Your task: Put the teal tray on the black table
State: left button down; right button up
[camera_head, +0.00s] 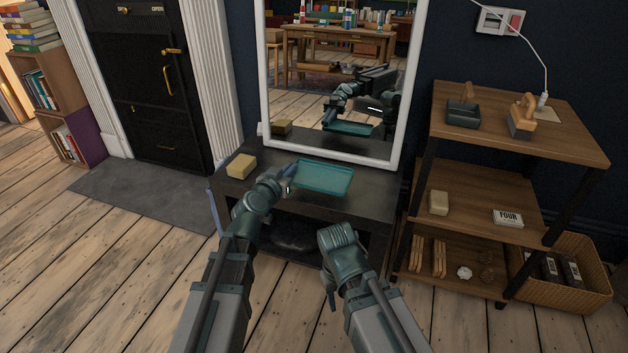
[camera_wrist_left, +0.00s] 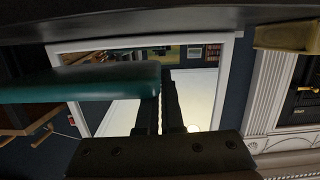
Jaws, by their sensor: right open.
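The teal tray (camera_head: 323,178) is a shallow rectangular tray. It shows over the black table (camera_head: 262,193) in front of the mirror. My left gripper (camera_head: 288,176) is at the tray's left edge and appears shut on it. In the left wrist view the tray (camera_wrist_left: 80,83) reaches in from the left to the narrow fingers (camera_wrist_left: 160,105). A gap shows there between tray and dark tabletop, so it seems held just above the table. My right gripper (camera_head: 337,235) is open and empty in front of the table; its fingers are mostly hidden.
A yellow sponge-like block (camera_head: 240,166) sits on the table's left end. A white-framed mirror (camera_head: 397,90) stands at the table's back. A wooden shelf unit (camera_head: 575,140) with brushes and boxes is to the right, a wicker basket (camera_head: 590,265) beside it.

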aim_at(318, 164)
pick_arm(q)
jog(key=d, duration=0.2)
jog(key=w+d, duration=0.1)
jog(key=d, duration=0.4)
jog(key=shift+w+f, duration=0.2)
jog(key=shift+f, duration=0.1)
notch_tip(318, 164, down, 4)
jog(key=b, duration=0.4)
jog(key=shift+r, duration=0.2)
jog(key=c, duration=1.5)
grip_release()
jog(key=o, duration=0.4)
